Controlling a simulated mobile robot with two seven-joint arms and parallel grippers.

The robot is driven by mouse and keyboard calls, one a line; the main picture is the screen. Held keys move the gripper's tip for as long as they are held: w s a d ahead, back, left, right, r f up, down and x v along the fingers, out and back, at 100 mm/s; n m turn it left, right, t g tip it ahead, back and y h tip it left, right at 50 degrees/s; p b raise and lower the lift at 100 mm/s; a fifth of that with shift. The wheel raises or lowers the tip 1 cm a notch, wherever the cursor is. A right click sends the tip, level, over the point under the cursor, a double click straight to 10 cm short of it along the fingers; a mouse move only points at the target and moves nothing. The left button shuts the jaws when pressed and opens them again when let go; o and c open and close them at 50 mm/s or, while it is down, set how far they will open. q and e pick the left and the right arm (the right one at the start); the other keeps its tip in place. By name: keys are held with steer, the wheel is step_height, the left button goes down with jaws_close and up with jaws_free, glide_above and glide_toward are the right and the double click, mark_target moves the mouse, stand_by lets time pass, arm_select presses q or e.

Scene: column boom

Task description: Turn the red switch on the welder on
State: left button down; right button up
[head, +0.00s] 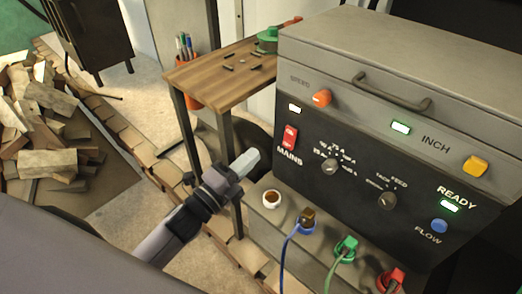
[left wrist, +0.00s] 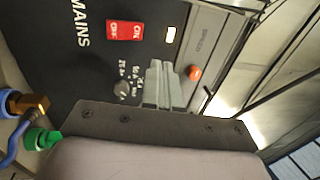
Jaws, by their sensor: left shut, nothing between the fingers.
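The welder (head: 345,125) is a dark-fronted box with a grey lid. Its red rocker switch (head: 289,138) sits at the left of the front panel, above the word MAINS. In the left wrist view the red switch (left wrist: 125,34) shows ON and OFF lettering; which side is pressed in I cannot tell. My left gripper (head: 250,159) is shut and empty, in front of the panel and below left of the switch in the head view. In the left wrist view its closed fingers (left wrist: 162,82) point toward the panel, apart from the switch in the picture. My right gripper is out of view.
Around the switch are a lit white lamp (head: 295,108), an orange knob (head: 321,97) and a black dial (head: 330,167). A wooden table (head: 225,74) stands behind left.

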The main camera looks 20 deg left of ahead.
arm_select(q)
steer(key=shift+s+a+r, duration=0.15)
steer(key=shift+s+a, duration=0.15)
steer(key=shift+s, duration=0.5)
steer(key=s+f+n+g+y+p, duration=0.4)
steer(key=s+f+n+g+p, duration=0.3)
steer(key=s+n, duration=0.9)
step_height(320, 180, down, 4)
steer(key=n+g, duration=0.1)
steer(key=n, duration=0.2)
steer(key=shift+d+n+y+p, duration=0.15)
steer(key=shift+n+y+p, duration=0.15)
steer(key=shift+p, duration=0.05)
steer(key=shift+r, duration=0.1)
